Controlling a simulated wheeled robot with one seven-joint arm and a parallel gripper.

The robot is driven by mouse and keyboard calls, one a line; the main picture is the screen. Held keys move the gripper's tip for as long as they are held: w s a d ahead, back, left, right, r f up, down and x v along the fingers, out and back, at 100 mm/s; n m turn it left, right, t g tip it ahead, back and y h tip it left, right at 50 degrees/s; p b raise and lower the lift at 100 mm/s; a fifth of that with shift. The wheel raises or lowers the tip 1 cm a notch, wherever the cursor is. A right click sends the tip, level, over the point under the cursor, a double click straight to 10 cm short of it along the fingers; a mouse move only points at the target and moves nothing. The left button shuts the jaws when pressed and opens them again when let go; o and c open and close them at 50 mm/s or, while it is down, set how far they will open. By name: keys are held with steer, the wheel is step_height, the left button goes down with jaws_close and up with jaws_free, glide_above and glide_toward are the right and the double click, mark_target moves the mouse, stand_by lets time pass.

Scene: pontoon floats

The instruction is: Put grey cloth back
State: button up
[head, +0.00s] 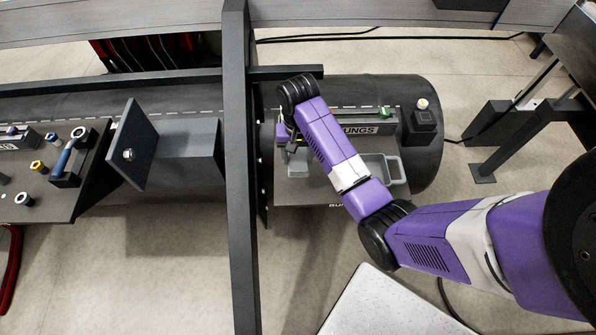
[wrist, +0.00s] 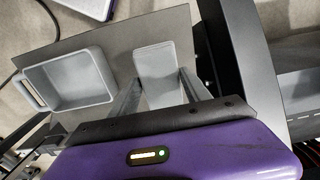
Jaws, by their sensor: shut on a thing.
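The grey cloth (wrist: 155,58) shows in the wrist view as a light grey, flat-sided block between the two fingers of my gripper (wrist: 161,80). The fingers are shut on it, one on each side. In the head view the grey cloth (head: 298,168) shows below my gripper (head: 291,148), at the left end of the grey plate on the dark drum. The wrist hides part of the fingers there. I cannot tell whether the cloth touches the plate.
A grey tray (wrist: 68,82) with a handle sits on the plate beside the cloth; the head view shows it partly behind my arm (head: 397,168). A dark upright post (head: 240,200) stands close left of my gripper. A "BUNGS" rail (head: 372,130) runs behind the tray.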

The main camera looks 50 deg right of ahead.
step_height(320, 180, down, 8)
steer(key=shift+f, duration=0.1)
stand_by(0.4)
steer(key=o, duration=1.2)
